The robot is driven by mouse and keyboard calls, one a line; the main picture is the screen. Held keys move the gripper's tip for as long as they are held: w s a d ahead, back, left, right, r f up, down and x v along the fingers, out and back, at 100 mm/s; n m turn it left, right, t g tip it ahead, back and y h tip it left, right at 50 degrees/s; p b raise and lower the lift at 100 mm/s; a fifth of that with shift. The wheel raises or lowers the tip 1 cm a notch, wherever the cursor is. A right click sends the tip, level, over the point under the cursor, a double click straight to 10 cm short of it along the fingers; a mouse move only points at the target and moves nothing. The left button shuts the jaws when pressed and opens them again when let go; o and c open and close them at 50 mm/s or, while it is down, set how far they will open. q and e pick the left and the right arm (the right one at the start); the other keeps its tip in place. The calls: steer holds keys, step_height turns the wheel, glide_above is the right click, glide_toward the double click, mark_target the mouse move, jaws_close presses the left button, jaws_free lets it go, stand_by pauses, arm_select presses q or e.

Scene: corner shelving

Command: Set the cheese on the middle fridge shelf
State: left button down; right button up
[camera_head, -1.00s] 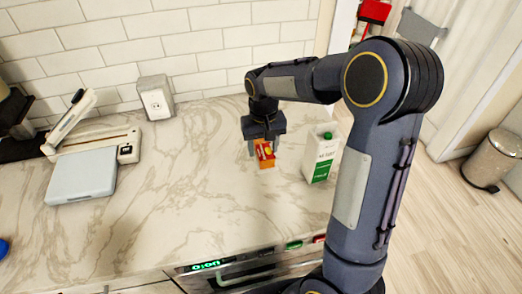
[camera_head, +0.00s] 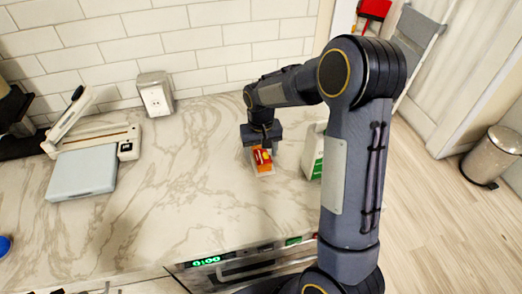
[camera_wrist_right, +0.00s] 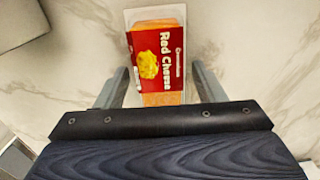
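The cheese (camera_head: 262,160) is a small red and orange pack in a clear wrapper on the marble counter. In the right wrist view the cheese (camera_wrist_right: 158,60) shows its "Red Cheese" label. My right gripper (camera_head: 262,146) is directly at the pack, pointing down. In the wrist view its two fingers (camera_wrist_right: 161,84) stand apart on either side of the near end of the pack, with slim gaps seen beside it. The fingertips are partly hidden in the head view. My left gripper is not in view. No fridge shelf shows.
A white and green carton (camera_head: 313,155) stands just right of the cheese, partly hidden by my right arm. The counter between is clear. A metal bin (camera_head: 490,157) stands on the floor at right.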

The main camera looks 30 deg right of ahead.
steer(key=shift+o, duration=0.7)
steer(key=shift+r, duration=0.1)
